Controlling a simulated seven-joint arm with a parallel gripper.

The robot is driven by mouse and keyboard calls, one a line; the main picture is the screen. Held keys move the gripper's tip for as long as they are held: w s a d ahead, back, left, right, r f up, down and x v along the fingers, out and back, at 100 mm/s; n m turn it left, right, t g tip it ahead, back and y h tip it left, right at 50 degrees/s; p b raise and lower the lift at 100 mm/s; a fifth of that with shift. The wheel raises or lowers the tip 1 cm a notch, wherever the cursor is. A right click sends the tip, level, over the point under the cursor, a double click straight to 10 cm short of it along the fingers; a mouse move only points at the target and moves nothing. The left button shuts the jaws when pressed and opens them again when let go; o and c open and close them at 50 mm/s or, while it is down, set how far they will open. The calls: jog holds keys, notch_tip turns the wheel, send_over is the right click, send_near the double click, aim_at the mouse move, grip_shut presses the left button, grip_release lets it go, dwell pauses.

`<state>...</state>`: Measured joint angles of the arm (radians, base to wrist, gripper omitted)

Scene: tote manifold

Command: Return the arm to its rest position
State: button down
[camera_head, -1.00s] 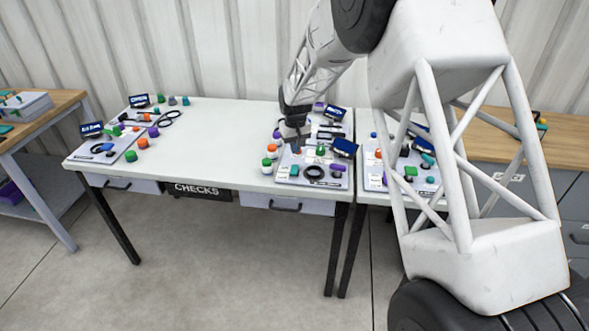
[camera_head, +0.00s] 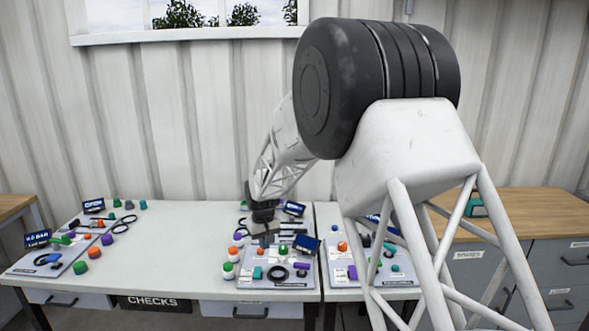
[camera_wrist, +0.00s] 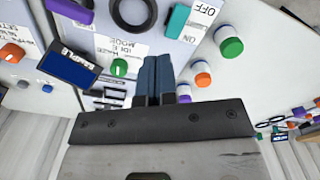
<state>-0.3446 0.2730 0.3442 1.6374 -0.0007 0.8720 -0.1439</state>
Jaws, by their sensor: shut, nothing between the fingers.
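My gripper (camera_wrist: 154,82) is shut and empty in the wrist view, its two blue-grey fingers side by side over a panel board with labels. In the head view my gripper (camera_head: 265,238) is at the end of my white lattice arm, low over the middle panel board (camera_head: 262,282) on the white table (camera_head: 180,230). The fingertips are small there, and I cannot tell whether they touch the board.
The middle board carries a black ring (camera_head: 277,273), a dark screen (camera_head: 306,245) and coloured knobs. Orange- and green-capped bottles (camera_head: 230,262) stand at its left. More boards stand at left and right. The table between left and middle boards is clear.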

jog(key=s+d+r+m+t, duration=0.1)
jog(key=s+d+r, duration=0.8)
jog(key=s, duration=0.2)
jog(key=s+d+r+m, duration=0.2)
jog(key=s+d+r, duration=0.7)
jog(key=s+d, duration=0.15)
jog(key=s+d+m, duration=0.1)
jog(key=s+d, duration=0.3)
jog(key=s, duration=1)
jog(key=s+d+m+t, duration=0.1)
jog(key=s+d, duration=0.4)
jog(key=s, duration=0.9)
jog(key=shift+s+d+f+m, duration=0.2)
jog(key=shift+m, duration=0.2)
jog(key=shift+w, duration=0.1)
